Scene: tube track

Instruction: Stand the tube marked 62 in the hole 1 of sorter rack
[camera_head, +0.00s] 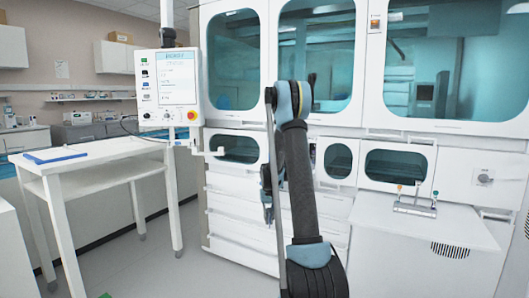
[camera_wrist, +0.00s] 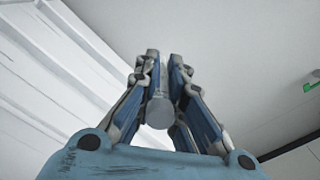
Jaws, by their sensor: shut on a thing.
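My gripper (camera_wrist: 163,62) is shut on a tube (camera_wrist: 159,111), whose round grey end faces the wrist camera. The number on this tube cannot be read. In the head view my gripper (camera_head: 268,212) hangs low in front of the white machine's drawers, partly hidden by my arm; the tube is not clear there. A small grey rack (camera_head: 414,209) on the white bench at the right bears several small tubes with coloured tops. Its hole marks and tube numbers are too small to read. My gripper is well to the left of this rack and apart from it.
The white bench (camera_head: 430,232) at the right has clear surface around the rack. A white table (camera_head: 100,153) at the left bears a flat blue thing (camera_head: 55,156). The large white machine (camera_head: 240,185) with teal windows stands close behind my arm. Open floor lies between.

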